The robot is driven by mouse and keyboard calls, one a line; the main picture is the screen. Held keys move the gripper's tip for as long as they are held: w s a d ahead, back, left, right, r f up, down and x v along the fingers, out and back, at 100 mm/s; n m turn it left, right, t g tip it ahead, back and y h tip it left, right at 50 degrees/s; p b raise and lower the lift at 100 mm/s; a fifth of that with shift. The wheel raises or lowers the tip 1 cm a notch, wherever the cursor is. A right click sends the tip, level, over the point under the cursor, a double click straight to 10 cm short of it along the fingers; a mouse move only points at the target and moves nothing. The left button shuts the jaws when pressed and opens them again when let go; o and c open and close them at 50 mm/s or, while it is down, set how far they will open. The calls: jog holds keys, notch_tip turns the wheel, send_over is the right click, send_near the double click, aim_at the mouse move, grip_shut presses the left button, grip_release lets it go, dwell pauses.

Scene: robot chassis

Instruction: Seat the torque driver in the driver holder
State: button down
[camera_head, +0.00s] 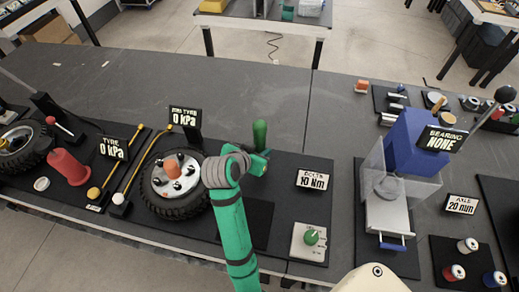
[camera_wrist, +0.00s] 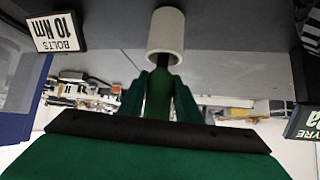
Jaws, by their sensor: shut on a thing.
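The green torque driver (camera_head: 260,133) stands upright at my gripper (camera_head: 256,162), its handle rising above the fingers in the head view. In the wrist view, which is upside down, the green handle (camera_wrist: 158,97) is between the two fingers of my gripper (camera_wrist: 159,88), which is shut on it. Its dark shaft runs to the mouth of a pale cylinder (camera_wrist: 166,30), which looks like the driver holder. The shaft overlaps the mouth; I cannot tell how deep it goes. The head view does not show this cylinder clearly, as my arm covers that spot.
A wheel (camera_head: 174,186) with an orange hub lies left of my gripper. A bolts sign (camera_head: 312,181) reading 10 Nm and a box with a green knob (camera_head: 311,236) stand to the right. A blue press (camera_head: 411,145) is further right. The table behind is clear.

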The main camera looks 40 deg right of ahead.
jog(key=shift+w+a+f, duration=0.1)
jog(key=shift+a+f, duration=0.2)
jog(key=shift+f, duration=0.05)
jog(key=c, duration=1.4)
grip_release()
jog(key=shift+o, duration=0.9)
jog(key=shift+d, duration=0.15)
jog(key=shift+r, duration=0.1)
jog(key=v, duration=1.1)
jog(key=shift+w+d, duration=0.1)
